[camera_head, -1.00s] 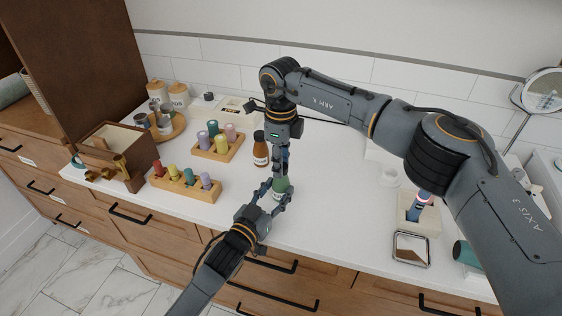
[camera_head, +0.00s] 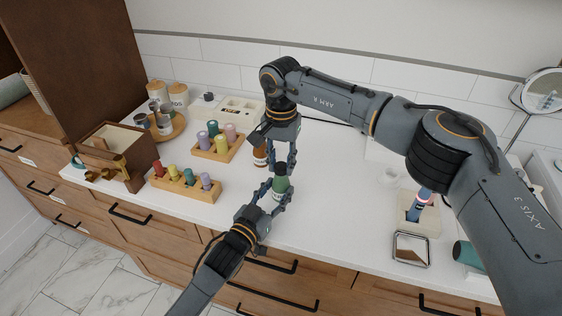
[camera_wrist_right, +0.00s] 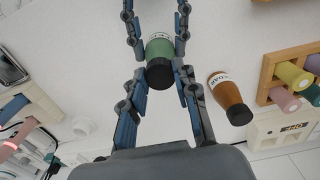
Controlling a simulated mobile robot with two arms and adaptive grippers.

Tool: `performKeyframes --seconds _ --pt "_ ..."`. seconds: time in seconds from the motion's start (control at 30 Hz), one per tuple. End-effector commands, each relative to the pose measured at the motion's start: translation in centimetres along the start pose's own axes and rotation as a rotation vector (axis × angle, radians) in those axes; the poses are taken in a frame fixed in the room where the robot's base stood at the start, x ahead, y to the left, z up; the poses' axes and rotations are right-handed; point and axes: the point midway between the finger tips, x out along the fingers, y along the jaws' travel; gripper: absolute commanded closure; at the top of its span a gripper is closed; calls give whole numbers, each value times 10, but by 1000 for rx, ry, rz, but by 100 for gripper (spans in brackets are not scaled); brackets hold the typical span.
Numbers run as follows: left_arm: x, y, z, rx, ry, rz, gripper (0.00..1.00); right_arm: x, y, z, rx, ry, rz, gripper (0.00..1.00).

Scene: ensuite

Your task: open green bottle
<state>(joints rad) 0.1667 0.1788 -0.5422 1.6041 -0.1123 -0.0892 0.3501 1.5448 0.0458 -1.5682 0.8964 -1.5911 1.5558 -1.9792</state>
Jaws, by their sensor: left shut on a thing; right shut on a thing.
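The right wrist view shows the green body (camera_wrist_right: 160,49) and black cap (camera_wrist_right: 160,73). My left gripper (camera_head: 279,191) comes from the front, shut around the bottle's body. My right gripper (camera_head: 280,168) reaches down from above, shut on the cap, with one finger on each side. Its fingers also flank the cap in the right wrist view (camera_wrist_right: 163,77). I cannot tell whether the cap is loose on the neck.
A brown bottle (camera_head: 260,155) stands close behind, left of my right gripper. Wooden racks with coloured pegs (camera_head: 186,184) and a wooden box (camera_head: 112,147) are at left. A small mirror (camera_head: 410,248) and pale holder (camera_head: 432,220) are at right. The counter between is clear.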

Motion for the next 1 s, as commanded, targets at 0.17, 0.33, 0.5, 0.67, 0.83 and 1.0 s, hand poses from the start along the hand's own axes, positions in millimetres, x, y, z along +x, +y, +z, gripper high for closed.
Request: performKeyframes --seconds 0.17,0.33,0.5,0.67,0.83,1.0 --pt "0 0 1 -1 -2 0 100 0 0 0 -1 0 0 100" --pt "0 0 1 -1 -2 0 100 0 0 0 0 0 0 100" --pt "0 0 1 -1 -2 0 100 -1 0 0 1 0 0 100" --pt "0 0 1 -1 -2 0 100 -6 0 0 1 0 -1 100" --pt "0 0 1 -1 -3 0 100 -12 0 0 1 0 0 100" --pt "0 0 1 -1 -3 0 100 -18 0 0 1 1 0 100"
